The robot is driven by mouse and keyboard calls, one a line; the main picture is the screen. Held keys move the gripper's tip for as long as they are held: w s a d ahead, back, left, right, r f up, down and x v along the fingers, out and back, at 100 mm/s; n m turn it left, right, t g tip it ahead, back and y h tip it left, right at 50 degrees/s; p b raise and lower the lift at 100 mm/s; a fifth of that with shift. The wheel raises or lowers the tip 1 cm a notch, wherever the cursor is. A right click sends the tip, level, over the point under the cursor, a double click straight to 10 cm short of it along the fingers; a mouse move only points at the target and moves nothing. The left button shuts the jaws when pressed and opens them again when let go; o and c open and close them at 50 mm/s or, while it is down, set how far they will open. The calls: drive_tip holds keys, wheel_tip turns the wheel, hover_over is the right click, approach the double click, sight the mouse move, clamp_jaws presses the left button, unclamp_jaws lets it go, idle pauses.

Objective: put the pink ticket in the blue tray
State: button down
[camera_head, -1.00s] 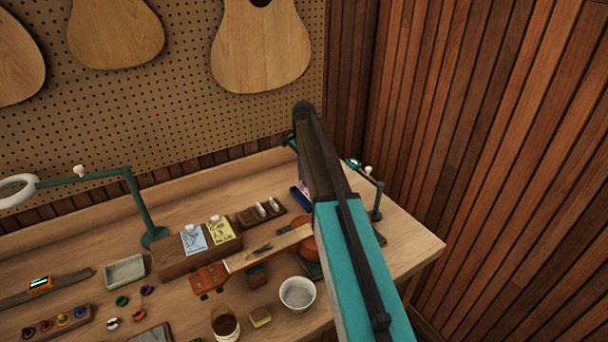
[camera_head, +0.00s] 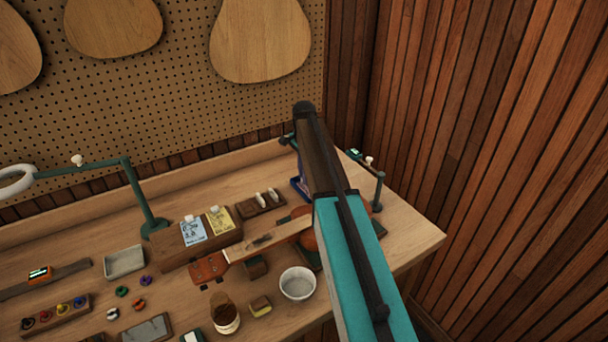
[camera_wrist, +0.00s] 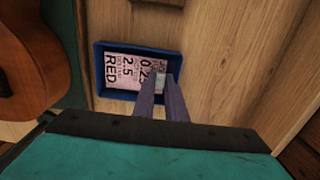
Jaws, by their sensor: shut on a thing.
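The pink ticket (camera_wrist: 122,72) has dark print reading "RED", "2.5" and "0.25". In the wrist view it lies flat within the outline of the blue tray (camera_wrist: 98,80); I cannot tell whether it touches the tray floor. My gripper (camera_wrist: 160,84) is shut on a pale tab at the ticket's right part, with its fingers over the tray's near rim. In the head view a corner of the blue tray (camera_head: 299,187) shows at the back of the bench, left of my arm.
A ukulele (camera_head: 255,252) lies on the bench beside the tray, its body also at the wrist view's left (camera_wrist: 32,62). A wooden block with two cards (camera_head: 208,240), a white bowl (camera_head: 298,283) and a small rack (camera_head: 261,203) stand nearby. A lamp (camera_head: 145,200) is further left.

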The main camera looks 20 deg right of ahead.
idle(0.8)
drive_tip(key=c, duration=1.7)
unclamp_jaws()
drive_tip(key=shift+r, duration=0.1)
drive_tip(key=shift+o, duration=0.4)
drive_tip(key=shift+w, duration=0.1)
drive_tip(key=shift+r, duration=0.15)
drive_tip(key=shift+w+r+p, duration=0.1)
drive_tip(key=shift+r+p, duration=0.35)
drive_tip(key=shift+r, duration=0.1)
drive_tip(key=shift+c, duration=0.2)
drive_tip(key=shift+o, duration=0.4)
drive_tip(key=shift+s+r+p, duration=0.2)
drive_tip(key=shift+r+p, duration=1.25)
drive_tip(key=shift+r, duration=1.3)
drive_tip(key=shift+s+a, duration=0.1)
